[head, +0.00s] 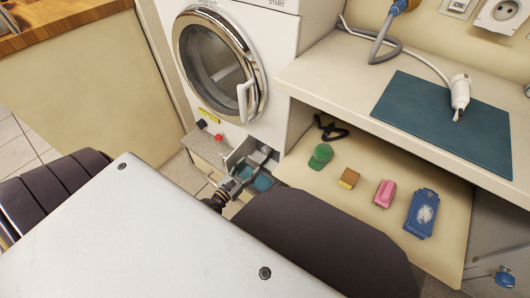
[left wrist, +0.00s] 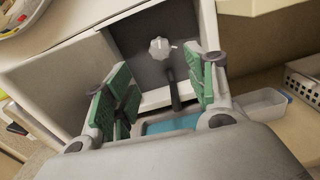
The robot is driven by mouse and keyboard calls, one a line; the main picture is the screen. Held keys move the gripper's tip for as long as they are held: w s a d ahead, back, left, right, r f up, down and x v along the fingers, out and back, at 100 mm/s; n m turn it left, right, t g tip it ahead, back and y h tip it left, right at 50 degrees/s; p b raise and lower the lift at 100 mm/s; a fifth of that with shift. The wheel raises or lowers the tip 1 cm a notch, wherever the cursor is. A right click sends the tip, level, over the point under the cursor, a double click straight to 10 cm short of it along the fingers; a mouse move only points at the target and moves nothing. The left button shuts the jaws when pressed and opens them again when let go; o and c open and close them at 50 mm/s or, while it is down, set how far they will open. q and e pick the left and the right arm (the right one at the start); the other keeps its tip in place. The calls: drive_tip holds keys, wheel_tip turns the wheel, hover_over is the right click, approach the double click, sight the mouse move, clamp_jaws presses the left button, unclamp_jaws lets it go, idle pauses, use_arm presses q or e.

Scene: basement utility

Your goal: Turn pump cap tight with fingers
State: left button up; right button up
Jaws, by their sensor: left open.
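The pump cap (left wrist: 159,47) is a pale grey round knob with a grip bar. It sits in a dark recess at the bottom of the white washing machine (head: 270,40); in the head view the recess is small and partly covered. My left gripper (left wrist: 166,72) is open, its green-padded fingers spread on either side of the view line to the cap. The cap shows beyond the fingertips, with no visible contact. In the head view my left gripper (head: 236,184) is low in front of the recess, partly hidden by my body. My right gripper is not seen.
A short black hose (left wrist: 174,92) hangs below the cap, above a blue tray area (left wrist: 172,125). A shelf (head: 345,205) at right holds a green cap (head: 320,156), a pink item (head: 384,193) and a blue item (head: 421,213). A counter edge lies above it.

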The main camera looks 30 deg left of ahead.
sight(265, 152)
use_arm(q)
drive_tip(key=w+b, duration=0.1)
drive_tip(key=w, duration=0.4)
drive_tip(key=shift+w+d+b, duration=0.2)
drive_tip(key=shift+w+b, duration=0.1)
drive_tip(key=shift+b, duration=0.05)
drive_tip(key=w+b, duration=0.1)
drive_tip(key=w, duration=0.3)
drive_tip(key=shift+d, duration=0.2)
drive_tip(key=shift+w+b, duration=0.5)
drive_tip(key=shift+w, duration=0.45)
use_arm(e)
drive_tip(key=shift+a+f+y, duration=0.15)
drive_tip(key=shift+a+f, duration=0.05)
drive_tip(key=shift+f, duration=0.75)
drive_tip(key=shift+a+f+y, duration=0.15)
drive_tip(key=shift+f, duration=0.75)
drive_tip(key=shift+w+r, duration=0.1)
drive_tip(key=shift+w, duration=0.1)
use_arm(q)
drive_tip(key=c, duration=1.1)
drive_tip(key=shift+o, duration=0.2)
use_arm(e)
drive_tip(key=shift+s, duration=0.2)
use_arm(q)
drive_tip(key=shift+m, duration=0.3)
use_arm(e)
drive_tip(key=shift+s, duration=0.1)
